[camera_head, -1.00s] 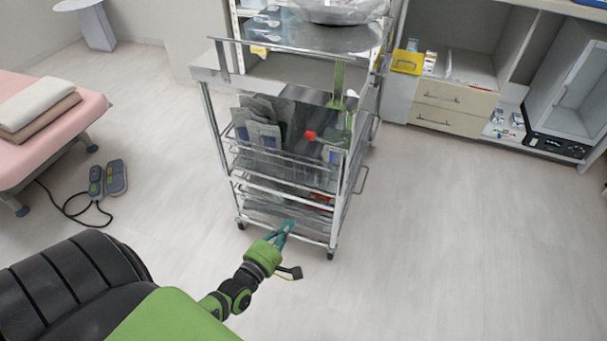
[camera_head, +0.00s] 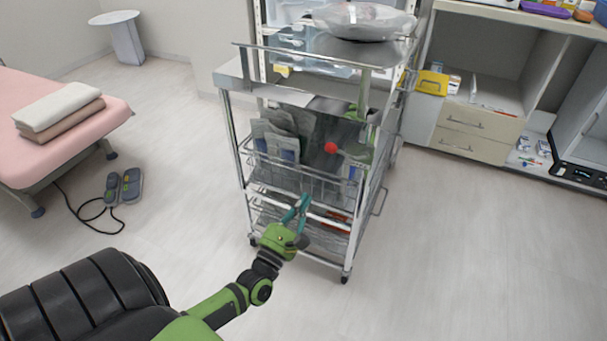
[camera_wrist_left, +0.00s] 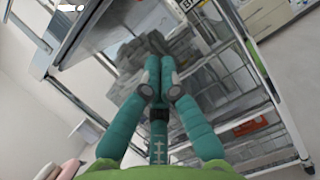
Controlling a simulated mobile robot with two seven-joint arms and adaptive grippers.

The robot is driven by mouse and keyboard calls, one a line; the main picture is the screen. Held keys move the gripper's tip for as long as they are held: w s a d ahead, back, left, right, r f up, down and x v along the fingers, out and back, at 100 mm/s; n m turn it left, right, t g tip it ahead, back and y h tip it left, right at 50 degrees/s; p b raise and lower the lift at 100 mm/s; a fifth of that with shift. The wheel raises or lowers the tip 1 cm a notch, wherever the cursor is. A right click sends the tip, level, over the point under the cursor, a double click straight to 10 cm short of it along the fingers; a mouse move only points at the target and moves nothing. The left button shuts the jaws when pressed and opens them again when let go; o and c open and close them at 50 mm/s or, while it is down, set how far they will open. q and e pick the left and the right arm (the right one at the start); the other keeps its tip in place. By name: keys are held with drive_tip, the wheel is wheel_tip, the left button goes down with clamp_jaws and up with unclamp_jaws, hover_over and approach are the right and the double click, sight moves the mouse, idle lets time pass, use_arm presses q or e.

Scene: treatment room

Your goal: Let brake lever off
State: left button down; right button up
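A metal trolley (camera_head: 232,76) with wire baskets stands ahead of my left arm. A round red knob (camera_head: 330,147) shows at its near side, above the upper basket; I cannot tell whether it belongs to the brake lever. No other part that I can make out as a brake lever shows. My left gripper (camera_head: 301,203) is in front of the lower baskets, below and left of the knob. In the left wrist view its teal fingers (camera_wrist_left: 159,72) meet at the tips, with nothing visible between them. The knob is not discernible there. My right gripper is not in view.
Grey packets (camera_head: 278,138) fill the upper basket. A wrapped bowl (camera_head: 365,20) sits on the trolley top. A pink couch (camera_head: 50,135) and a foot pedal (camera_head: 122,187) are at left. Drawers (camera_head: 478,130) stand at the right back. The floor right of the trolley is clear.

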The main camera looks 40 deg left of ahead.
use_arm(q)
drive_tip(key=w+r+p, duration=0.1)
drive_tip(key=w+r, duration=0.4)
drive_tip(key=w, duration=0.3)
drive_tip(key=shift+w+a+r, duration=0.25)
drive_tip(key=shift+w, duration=0.1)
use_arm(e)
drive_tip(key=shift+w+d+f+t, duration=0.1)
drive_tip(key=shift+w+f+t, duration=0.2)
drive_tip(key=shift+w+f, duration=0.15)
use_arm(q)
drive_tip(key=shift+r, duration=0.1)
